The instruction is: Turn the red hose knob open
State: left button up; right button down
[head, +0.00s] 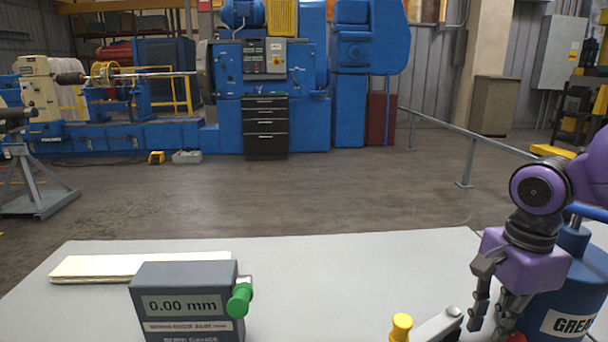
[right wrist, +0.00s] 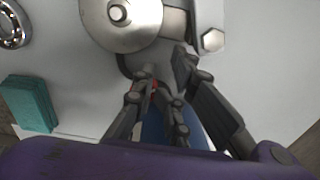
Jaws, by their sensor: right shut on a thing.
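The red hose knob (head: 517,338) shows as a small red patch at the bottom edge of the head view, beside a blue container (head: 580,290) with "GREA" lettering. My right gripper (head: 495,328) points down from the purple wrist, with its fingers at the knob. In the right wrist view a sliver of the red knob (right wrist: 155,85) shows between the dark fingers (right wrist: 160,92), which are shut on it. Most of the knob is hidden by the fingers. My left gripper is not in view.
A grey gauge box (head: 185,302) reading 0.00 mm, with a green knob (head: 239,299), stands on the pale table (head: 330,270). A yellow-topped part (head: 401,327) and a metal lever (head: 440,325) are left of the gripper. A teal block (right wrist: 28,103) lies at the wrist view's left.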

jog(key=shift+s+f, duration=0.35)
jog(key=shift+s, duration=0.35)
pick_arm(q)
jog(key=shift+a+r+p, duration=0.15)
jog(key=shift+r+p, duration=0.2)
jog(key=shift+p, duration=0.05)
pick_arm(e)
jog(key=shift+s+d, duration=0.1)
jog(key=shift+s, duration=0.9)
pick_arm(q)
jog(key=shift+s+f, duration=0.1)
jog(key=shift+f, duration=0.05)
pick_arm(e)
jog(key=shift+s+a, duration=0.2)
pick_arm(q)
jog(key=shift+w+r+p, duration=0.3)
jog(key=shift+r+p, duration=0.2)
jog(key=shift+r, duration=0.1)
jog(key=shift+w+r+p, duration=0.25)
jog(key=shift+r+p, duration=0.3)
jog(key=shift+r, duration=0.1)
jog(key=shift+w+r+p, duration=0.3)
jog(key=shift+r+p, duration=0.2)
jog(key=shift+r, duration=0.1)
pick_arm(e)
notch_tip(320, 180, up, 7)
jog(key=shift+w+f, duration=0.2)
jog(key=shift+w, duration=0.1)
jog(key=shift+a, duration=0.1)
